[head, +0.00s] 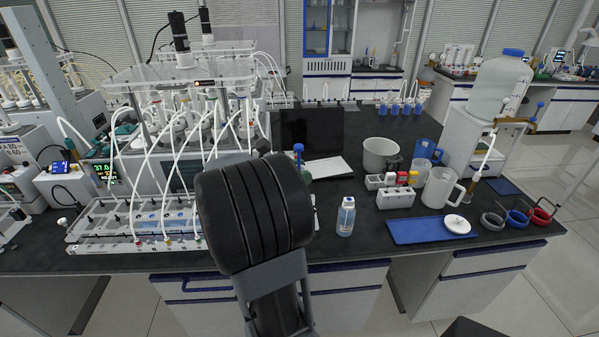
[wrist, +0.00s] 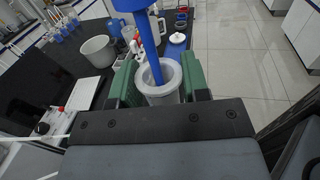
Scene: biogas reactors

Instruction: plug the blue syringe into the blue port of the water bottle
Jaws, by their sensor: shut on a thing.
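In the wrist view, my gripper (wrist: 158,82) has its green jaws shut on the blue syringe (wrist: 154,60). The syringe's blue plunger rises toward the camera, and a pale round barrel sits between the jaws; its tip is hidden. In the head view, my dark arm hides most of the gripper and syringe; a blue piece, apparently the plunger top (head: 298,149), shows above the arm. A small clear bottle with a blue-tinted label (head: 346,216) stands upright near the bench's front edge, right of my arm. A large clear bottle with a blue cap (head: 500,87) stands raised at right. I cannot make out a blue port.
A blue tray (head: 408,231) with a white round piece lies right of the small bottle. A white rack (head: 396,198), beakers, a grey pot (head: 380,154) and coloured rings (head: 517,217) stand around it. Tubed reactors (head: 185,110) fill the left. Bench between small bottle and tray is clear.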

